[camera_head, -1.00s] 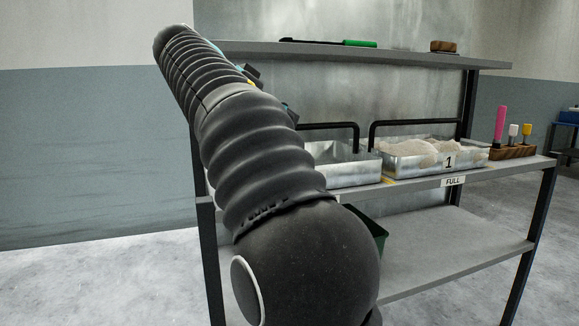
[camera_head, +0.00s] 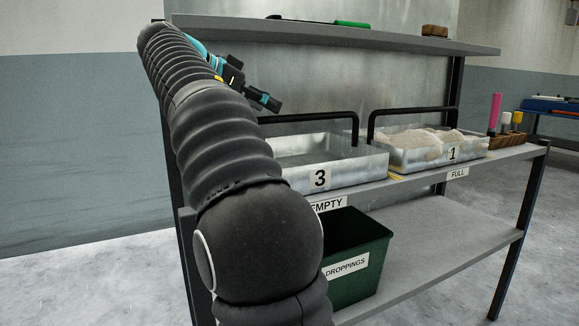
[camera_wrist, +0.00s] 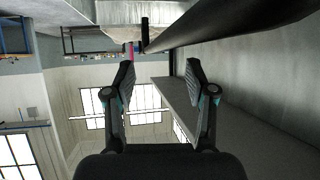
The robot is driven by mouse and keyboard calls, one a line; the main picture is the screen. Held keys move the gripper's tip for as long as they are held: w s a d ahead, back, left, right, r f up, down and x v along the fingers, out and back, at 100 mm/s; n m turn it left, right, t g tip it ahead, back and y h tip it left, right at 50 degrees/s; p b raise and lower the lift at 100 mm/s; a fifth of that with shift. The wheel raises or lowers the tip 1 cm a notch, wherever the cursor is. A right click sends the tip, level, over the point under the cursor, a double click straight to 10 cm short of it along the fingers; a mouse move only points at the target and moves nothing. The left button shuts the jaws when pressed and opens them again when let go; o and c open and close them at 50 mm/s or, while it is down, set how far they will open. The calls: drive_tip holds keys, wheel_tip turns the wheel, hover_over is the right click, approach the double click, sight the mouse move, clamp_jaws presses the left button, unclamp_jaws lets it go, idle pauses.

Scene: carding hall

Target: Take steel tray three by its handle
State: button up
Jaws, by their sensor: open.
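Steel tray three (camera_head: 320,177), a shallow metal tray with a "3" label, stands on the rack's middle shelf above the "EMPTY" label. It looks empty; my arm hides its left end. Its black bar handle (camera_head: 315,117) rises above the tray at the back. My gripper (camera_head: 270,101) is left of and slightly above the handle's visible bar in the head view. In the wrist view my gripper (camera_wrist: 160,72) has its two fingers spread with nothing between them. A thick dark bar (camera_wrist: 235,18), apparently the handle, crosses beyond the fingertips at the upper right.
Tray 1 (camera_head: 420,158), heaped with pale fibre, stands to the right with its own black handle. A wooden block with tools (camera_head: 505,140) is at the shelf's right end. The upper shelf (camera_head: 330,36) overhangs the trays. A green droppings bin (camera_head: 352,290) sits below.

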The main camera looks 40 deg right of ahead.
sight(292, 116)
drive_tip(key=x, duration=0.8)
drive_tip(key=shift+s+d+r+b, duration=0.15)
drive_tip(key=shift+s+b, duration=0.2)
drive_tip(key=shift+b, duration=0.05)
clamp_jaws()
